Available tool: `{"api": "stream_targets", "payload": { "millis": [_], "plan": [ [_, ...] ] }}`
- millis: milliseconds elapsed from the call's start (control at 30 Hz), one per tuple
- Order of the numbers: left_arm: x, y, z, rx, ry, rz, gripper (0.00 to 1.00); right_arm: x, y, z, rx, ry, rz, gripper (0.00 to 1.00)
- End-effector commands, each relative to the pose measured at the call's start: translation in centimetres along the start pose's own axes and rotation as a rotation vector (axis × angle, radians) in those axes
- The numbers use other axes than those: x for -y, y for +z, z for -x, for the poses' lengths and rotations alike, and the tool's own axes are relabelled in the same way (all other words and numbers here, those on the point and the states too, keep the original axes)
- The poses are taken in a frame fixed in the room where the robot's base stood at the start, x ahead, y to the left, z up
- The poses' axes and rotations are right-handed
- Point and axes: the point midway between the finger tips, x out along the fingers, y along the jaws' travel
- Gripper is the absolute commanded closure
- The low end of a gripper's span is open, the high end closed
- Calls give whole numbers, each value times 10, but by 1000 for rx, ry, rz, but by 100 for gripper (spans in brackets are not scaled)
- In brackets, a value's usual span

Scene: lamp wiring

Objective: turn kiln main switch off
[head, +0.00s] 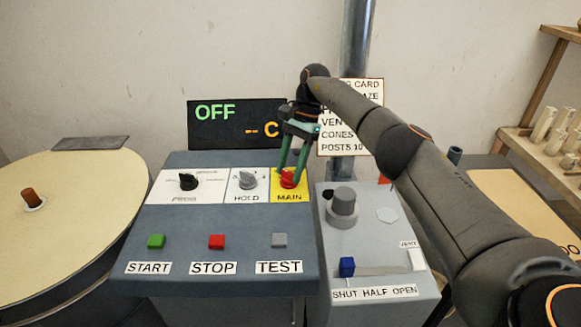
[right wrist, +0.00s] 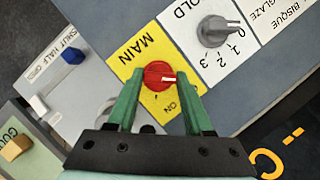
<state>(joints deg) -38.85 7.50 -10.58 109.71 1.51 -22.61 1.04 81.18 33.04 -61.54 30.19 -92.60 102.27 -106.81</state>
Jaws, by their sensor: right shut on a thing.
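The red main switch knob (head: 289,181) sits on the yellow MAIN plate (head: 280,197) at the right of the panel's upper row. In the right wrist view the knob (right wrist: 157,72) has a white mark pointing right in the picture, and "ON" is printed below it on the yellow plate (right wrist: 128,60). My right gripper (head: 290,172) comes down from above and is shut on the knob, one green finger on each side. My left gripper is not in view. The display (head: 235,125) behind the panel reads a green "OFF" and an orange "-- C".
Left of MAIN are the grey HOLD knob (head: 247,179) and a black knob (head: 188,181). START (head: 156,241), STOP (head: 216,242) and TEST (head: 279,240) buttons lie in front. A grey box with a blue slider (head: 347,266) stands right. A round kiln lid (head: 80,200) is left.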

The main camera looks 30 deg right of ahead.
Motion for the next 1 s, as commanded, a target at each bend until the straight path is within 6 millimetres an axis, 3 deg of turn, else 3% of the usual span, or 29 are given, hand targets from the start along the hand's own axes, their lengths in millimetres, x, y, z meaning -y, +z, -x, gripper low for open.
{"api": "stream_targets", "payload": {
  "millis": [267, 300, 533, 1000],
  "plan": [
    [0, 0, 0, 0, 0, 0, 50, 1, 1, 0, 0, 0, 6, 100],
    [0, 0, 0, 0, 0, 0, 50, 1, 1, 0, 0, 0, 6, 46],
    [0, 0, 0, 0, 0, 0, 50, 0, 1, 0, 0, 0, 3, 20],
    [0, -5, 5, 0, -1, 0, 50, 1, 6, 6, 0, 0, 1, 19]
  ]
}}
